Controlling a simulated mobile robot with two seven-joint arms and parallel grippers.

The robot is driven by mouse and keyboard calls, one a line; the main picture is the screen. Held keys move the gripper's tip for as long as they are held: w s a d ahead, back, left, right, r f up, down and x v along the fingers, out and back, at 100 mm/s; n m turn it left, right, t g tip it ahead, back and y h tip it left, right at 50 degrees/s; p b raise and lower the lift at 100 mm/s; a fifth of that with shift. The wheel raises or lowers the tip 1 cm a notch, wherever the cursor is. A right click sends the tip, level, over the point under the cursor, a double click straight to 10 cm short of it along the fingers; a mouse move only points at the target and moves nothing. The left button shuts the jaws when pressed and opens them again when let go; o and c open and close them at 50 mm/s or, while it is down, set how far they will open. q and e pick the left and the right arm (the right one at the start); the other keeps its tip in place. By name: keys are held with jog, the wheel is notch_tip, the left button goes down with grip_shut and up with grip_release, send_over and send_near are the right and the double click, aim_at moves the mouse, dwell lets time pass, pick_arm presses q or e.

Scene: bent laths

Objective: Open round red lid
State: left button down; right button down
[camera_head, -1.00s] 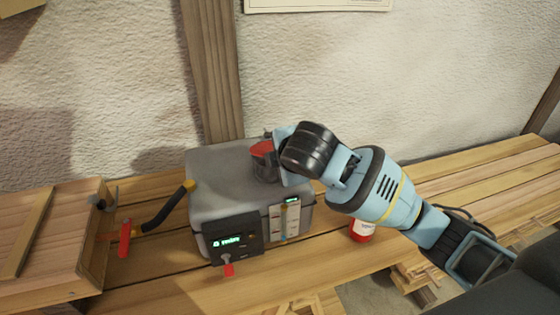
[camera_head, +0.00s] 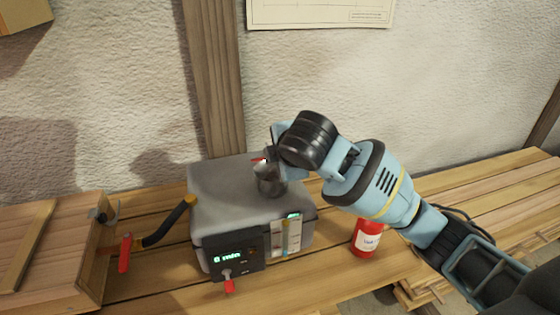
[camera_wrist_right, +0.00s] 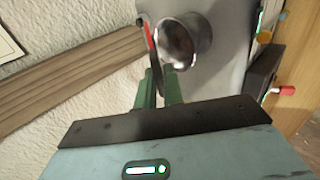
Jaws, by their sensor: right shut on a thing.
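The round red lid (camera_head: 259,160) sits at the top of a short metal filler neck (camera_head: 270,180) on the grey box-shaped machine (camera_head: 225,185). The lid stands tilted up, almost edge-on, and only a thin red strip shows. In the right wrist view the lid (camera_wrist_right: 149,36) is swung up beside the shiny round mouth of the neck (camera_wrist_right: 180,42), which is uncovered. My right gripper (camera_wrist_right: 159,75) is shut on the lid's edge, its green fingers beside the neck. In the head view my right wrist hides the fingers. My left gripper is not in view.
A black hose with a yellow end (camera_head: 170,222) is left of the machine, near a wooden crate (camera_head: 50,240). A red bottle (camera_head: 367,238) stands on the bench under my right arm. A control panel (camera_head: 235,254) with a red-tipped lever is at the machine's front.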

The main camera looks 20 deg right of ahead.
jog(key=shift+w+r, duration=0.4)
jog(key=shift+r, duration=0.2)
jog(key=shift+w+r, duration=0.35)
jog(key=shift+r, duration=0.2)
jog(key=shift+w+r, duration=0.9)
jog(key=shift+w, duration=0.2)
jog(key=shift+w+r, duration=0.2)
jog(key=shift+w, duration=0.15)
jog(key=w, duration=0.1)
jog(key=w+r, duration=0.1)
jog(key=w, duration=0.1)
jog(key=shift+r, duration=0.15)
jog(key=shift+w, duration=0.1)
